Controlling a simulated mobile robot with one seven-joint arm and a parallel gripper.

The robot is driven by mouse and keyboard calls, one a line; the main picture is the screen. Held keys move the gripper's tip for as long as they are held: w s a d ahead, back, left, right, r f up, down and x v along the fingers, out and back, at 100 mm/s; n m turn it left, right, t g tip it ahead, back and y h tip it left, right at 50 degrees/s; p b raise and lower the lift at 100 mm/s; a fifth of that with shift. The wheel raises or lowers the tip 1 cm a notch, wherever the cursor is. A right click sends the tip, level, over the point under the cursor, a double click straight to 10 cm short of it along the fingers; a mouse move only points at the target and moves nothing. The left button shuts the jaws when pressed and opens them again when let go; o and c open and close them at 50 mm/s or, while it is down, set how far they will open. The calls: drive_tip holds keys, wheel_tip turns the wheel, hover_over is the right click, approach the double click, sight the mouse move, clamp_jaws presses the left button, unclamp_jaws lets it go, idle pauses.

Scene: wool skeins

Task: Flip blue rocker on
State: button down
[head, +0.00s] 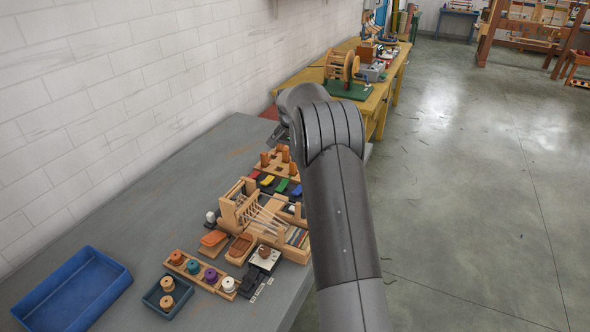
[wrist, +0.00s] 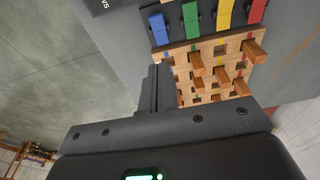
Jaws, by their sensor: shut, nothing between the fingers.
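The blue rocker (wrist: 158,28) is the leftmost of a row of coloured rockers at the top of the wrist view. It also shows in the head view (head: 297,190), just left of my arm. Its tilt is too small to judge. My gripper (wrist: 160,72) is shut and empty, with its fingers pointing toward the blue rocker. The fingertips appear below it in the wrist view, beside the left edge of a wooden peg board, and look apart from the rocker. In the head view my arm mostly hides the gripper.
Green (wrist: 191,19), yellow (wrist: 226,12) and red (wrist: 257,10) rockers stand beside the blue one. The wooden peg board (wrist: 205,48) has pegs sticking out close to my fingers. A wooden loom (head: 240,205) and a blue tray (head: 112,270) are on the grey table (head: 170,205).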

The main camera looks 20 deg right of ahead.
hover_over(296, 192)
wheel_tip(296, 192, down, 11)
drive_tip(key=shift+f, duration=0.1)
drive_tip(key=shift+s+a+f, duration=0.15)
drive_tip(key=shift+a+f, duration=0.05)
drive_tip(key=shift+f, duration=0.5)
